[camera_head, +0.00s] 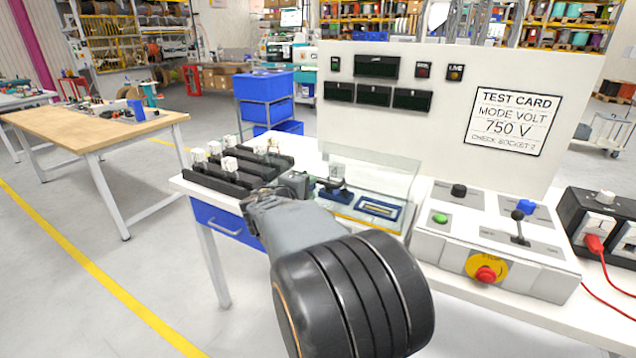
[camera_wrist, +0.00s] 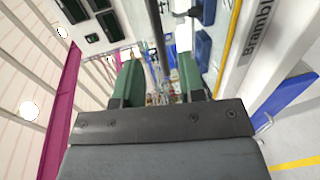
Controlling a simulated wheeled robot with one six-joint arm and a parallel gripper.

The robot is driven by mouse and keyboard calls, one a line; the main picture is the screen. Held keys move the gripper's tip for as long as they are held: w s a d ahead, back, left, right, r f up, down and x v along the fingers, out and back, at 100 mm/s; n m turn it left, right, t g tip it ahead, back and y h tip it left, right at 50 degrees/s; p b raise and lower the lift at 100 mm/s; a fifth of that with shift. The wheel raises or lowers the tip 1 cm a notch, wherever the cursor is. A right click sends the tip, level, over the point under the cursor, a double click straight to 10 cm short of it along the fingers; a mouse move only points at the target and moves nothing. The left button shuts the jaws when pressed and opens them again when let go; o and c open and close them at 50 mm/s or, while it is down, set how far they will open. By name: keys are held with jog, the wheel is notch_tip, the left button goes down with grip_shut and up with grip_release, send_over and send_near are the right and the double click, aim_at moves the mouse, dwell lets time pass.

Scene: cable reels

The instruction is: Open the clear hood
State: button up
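The clear hood (camera_head: 392,180) stands over a test bay in front of the white panel. It looks lowered, with its see-through walls around the bay. Inside show a blue fixture (camera_head: 378,208) and a dark clamp-like part. My gripper (camera_head: 293,184) is at the hood's left side, partly hidden by my own arm. In the wrist view my gripper's two green fingers (camera_wrist: 160,78) are apart. A dark bar (camera_wrist: 158,35) shows between them in the picture; I cannot tell whether they touch it. Nothing is visibly held.
Black racks (camera_head: 235,178) with white pieces lie left of the hood. A control box (camera_head: 495,240) with a red stop button, green button and lever stands right. The panel (camera_head: 455,110) carries a card reading "TEST CARD MODE VOLT 750 V CHECK SOCKET 2". Black sockets (camera_head: 600,225) hold a red plug.

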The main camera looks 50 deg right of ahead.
aim_at(319, 182)
jog(key=shift+x, duration=2.9)
grip_shut()
